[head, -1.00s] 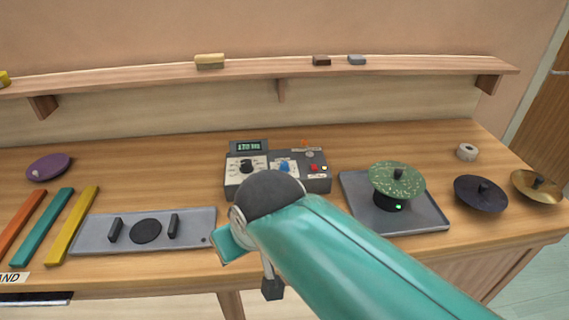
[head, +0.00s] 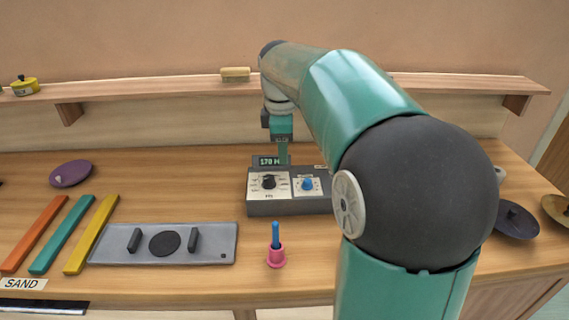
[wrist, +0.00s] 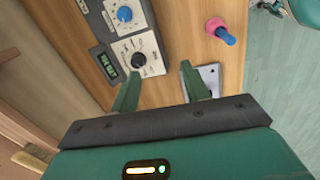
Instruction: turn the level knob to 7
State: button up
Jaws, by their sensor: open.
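A dark grey control box (head: 290,207) stands on the bench with a small lit display (head: 269,161). Its face carries a black knob (head: 268,182) on a white marked dial and a blue knob (head: 307,184) on a second white plate. I cannot read which is labelled level, nor their settings. The black knob (wrist: 138,59) and blue knob (wrist: 124,14) also show in the wrist view. My gripper (head: 283,152) is above the box's back edge, pointing down. In the wrist view my gripper (wrist: 159,69) is open and empty, its fingers apart from both knobs.
A pink holder with a blue stick (head: 276,256) stands in front of the box. A grey tray (head: 215,230) with black parts lies left of it, beside coloured bars (head: 92,235). The shelf (head: 160,83) runs behind. My arm hides the bench at right.

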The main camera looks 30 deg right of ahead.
aim_at(308, 180)
jog(key=w+d+f+n+g+y, duration=0.1)
jog(key=w+d+f+n, duration=0.15)
jog(key=d, duration=0.35)
jog(key=w+d+f+n, duration=0.2)
jog(key=w+d, duration=0.1)
jog(key=d, duration=0.2)
jog(key=shift+m, duration=0.25)
jog(key=f, duration=1.2)
jog(key=shift+s, duration=0.3)
jog(key=shift+w+f, duration=0.1)
jog(key=shift+f, duration=0.35)
jog(key=shift+c, duration=0.3)
jog(key=c, duration=0.9)
